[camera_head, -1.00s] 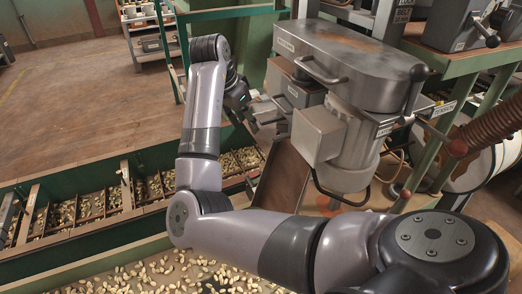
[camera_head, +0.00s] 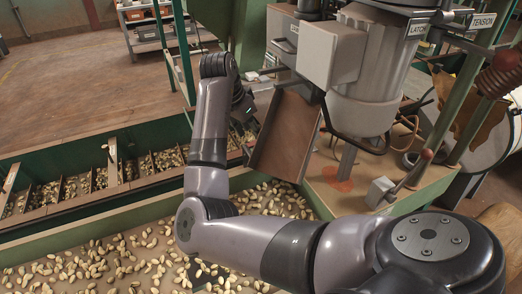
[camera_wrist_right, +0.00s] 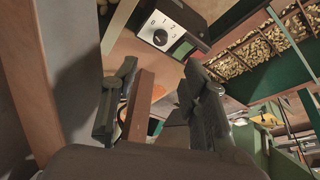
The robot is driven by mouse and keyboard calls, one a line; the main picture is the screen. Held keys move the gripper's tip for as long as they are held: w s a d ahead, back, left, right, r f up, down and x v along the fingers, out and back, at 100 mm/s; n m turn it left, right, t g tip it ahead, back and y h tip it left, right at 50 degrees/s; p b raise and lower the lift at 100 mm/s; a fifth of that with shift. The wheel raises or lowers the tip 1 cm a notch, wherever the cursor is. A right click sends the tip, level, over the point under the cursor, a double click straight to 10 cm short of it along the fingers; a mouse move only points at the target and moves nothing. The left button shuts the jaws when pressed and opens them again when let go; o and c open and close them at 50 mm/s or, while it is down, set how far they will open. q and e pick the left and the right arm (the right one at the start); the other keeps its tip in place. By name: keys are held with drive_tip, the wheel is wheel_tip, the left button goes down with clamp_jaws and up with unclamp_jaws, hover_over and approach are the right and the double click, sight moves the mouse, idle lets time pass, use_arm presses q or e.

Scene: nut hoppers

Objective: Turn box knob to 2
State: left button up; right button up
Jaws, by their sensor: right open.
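A dark box with a light face plate and a round black knob (camera_wrist_right: 159,38) shows at the top of the right wrist view. In the head view my right gripper (camera_head: 247,104) is at the far end of my arm, partly hidden and dark, left of a tilted brown chute. I cannot make out the knob in the head view. My left gripper is not in view.
The brown chute (camera_head: 284,137) and a grey metal machine (camera_head: 370,75) stand right of my gripper. A lever with a red ball (camera_head: 427,155) sticks up on the green stand. Green-walled troughs with nuts (camera_head: 120,260) lie below and left.

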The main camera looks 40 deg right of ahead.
drive_tip(key=b+x, duration=0.2)
drive_tip(key=x, duration=0.9)
drive_tip(key=shift+f, duration=0.3)
drive_tip(key=shift+d+f, duration=0.2)
drive_tip(key=shift+f, duration=0.2)
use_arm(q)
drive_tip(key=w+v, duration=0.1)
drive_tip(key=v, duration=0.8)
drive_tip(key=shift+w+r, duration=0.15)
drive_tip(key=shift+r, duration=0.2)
use_arm(e)
drive_tip(key=shift+c, duration=0.6)
clamp_jaws()
